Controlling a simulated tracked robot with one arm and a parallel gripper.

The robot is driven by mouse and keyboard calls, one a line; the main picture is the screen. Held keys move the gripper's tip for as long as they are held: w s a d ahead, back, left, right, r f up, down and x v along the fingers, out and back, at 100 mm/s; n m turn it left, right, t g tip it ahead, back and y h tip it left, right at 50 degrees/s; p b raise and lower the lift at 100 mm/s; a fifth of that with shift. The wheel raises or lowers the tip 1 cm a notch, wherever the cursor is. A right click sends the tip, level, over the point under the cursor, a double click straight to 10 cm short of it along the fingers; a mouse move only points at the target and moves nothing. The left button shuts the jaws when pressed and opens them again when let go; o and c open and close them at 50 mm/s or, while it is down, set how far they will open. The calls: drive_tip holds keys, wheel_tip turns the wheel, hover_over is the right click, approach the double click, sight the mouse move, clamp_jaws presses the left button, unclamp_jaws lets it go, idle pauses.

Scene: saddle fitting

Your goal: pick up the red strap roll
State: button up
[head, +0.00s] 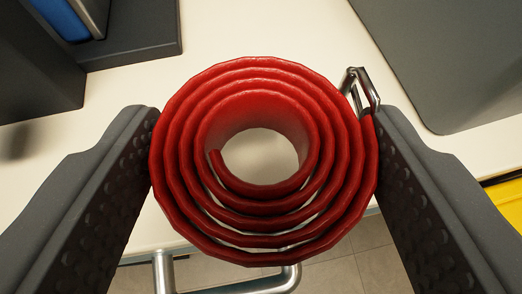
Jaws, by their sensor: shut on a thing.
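The red strap roll (335,160) is a spiral coil with an open centre, large in the middle of the head view. A metal buckle (352,88) sits at its upper right edge. My gripper (265,165) has one dark, studded finger on each side of the roll. The fingers touch the roll's left and right sides and are shut on it. The pale table top shows through the roll's centre. Whether the roll is clear of the table cannot be told from this view.
A pale table top (240,30) lies behind the roll, with its front edge below. A dark holder with a blue item (62,18) stands at upper left. A grey panel (450,60) is at upper right. A yellow object (508,200) is at right. A metal rail (165,272) shows below.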

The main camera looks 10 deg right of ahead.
sight(250, 268)
drive_tip(key=shift+s+a+r, duration=0.1)
drive_tip(key=shift+s+a, duration=0.05)
drive_tip(key=shift+s, duration=0.3)
drive_tip(key=shift+s+a+r, duration=0.1)
drive_tip(key=shift+s, duration=0.35)
drive_tip(key=shift+s+a, duration=0.1)
drive_tip(key=shift+s, duration=0.25)
drive_tip(key=shift+s+a+f+b, duration=0.15)
drive_tip(key=shift+s+b, duration=0.15)
drive_tip(key=shift+b, duration=0.9)
drive_tip(key=shift+s+a+r+b, duration=0.1)
drive_tip(key=shift+s+r+b, duration=0.1)
drive_tip(key=shift+s+b, duration=0.8)
